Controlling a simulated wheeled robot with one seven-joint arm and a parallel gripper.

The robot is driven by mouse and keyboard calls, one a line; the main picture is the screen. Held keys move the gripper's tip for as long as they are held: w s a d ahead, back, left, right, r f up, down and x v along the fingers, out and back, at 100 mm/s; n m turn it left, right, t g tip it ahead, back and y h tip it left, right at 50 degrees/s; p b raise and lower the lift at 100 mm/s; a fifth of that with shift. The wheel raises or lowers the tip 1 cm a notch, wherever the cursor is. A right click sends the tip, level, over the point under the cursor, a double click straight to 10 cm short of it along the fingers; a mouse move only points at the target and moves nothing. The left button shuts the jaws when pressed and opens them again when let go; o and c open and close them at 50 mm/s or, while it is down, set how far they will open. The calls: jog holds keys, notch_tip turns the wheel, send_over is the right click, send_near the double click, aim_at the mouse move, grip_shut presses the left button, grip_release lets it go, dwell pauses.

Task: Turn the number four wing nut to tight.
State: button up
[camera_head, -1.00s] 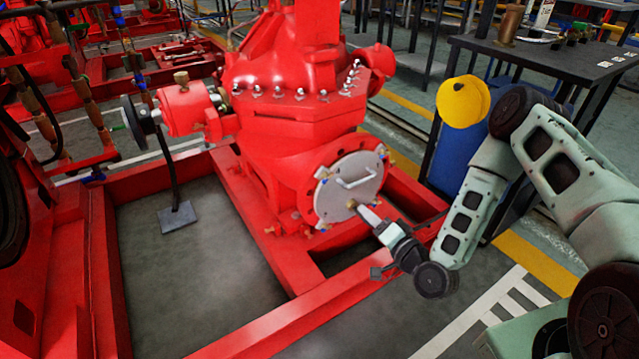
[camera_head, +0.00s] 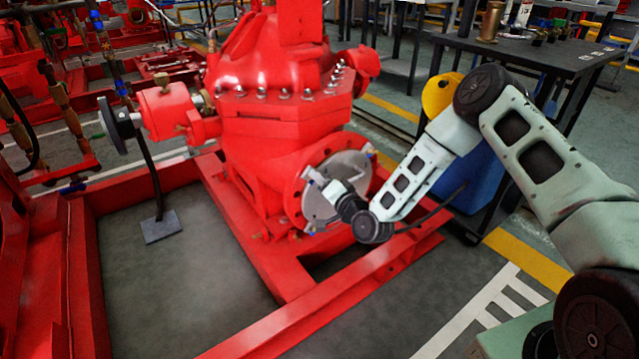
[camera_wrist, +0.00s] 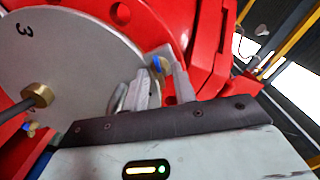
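The round grey cover plate (camera_head: 350,162) sits on the red flange of the pump, with small blue-tipped wing nuts around its rim. My gripper (camera_head: 332,190) is in front of the plate and hides its middle. In the wrist view, my gripper (camera_wrist: 163,72) has its two fingers apart, with a blue wing nut (camera_wrist: 157,63) near their tips, roughly between them. I cannot tell whether they touch it. Another blue wing nut (camera_wrist: 29,127) is at the lower left. The plate (camera_wrist: 75,50) bears a number 3; no number four is readable.
A brass fitting (camera_wrist: 38,94) stands out from the plate, left of my gripper. The red frame rail (camera_head: 320,305) runs below the pump. A dark table (camera_head: 520,50) and a blue container (camera_head: 470,180) stand at the right. Bare floor lies inside the frame.

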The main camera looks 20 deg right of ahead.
grip_shut()
jog(key=m+p, duration=0.1)
jog(key=m, duration=0.4)
jog(key=shift+f, duration=0.1)
grip_release()
jog(key=p+v, duration=0.3)
jog(key=v, duration=1.4)
jog(key=shift+s+p, duration=0.15)
jog(key=shift+p, duration=0.25)
jog(key=shift+d, duration=0.1)
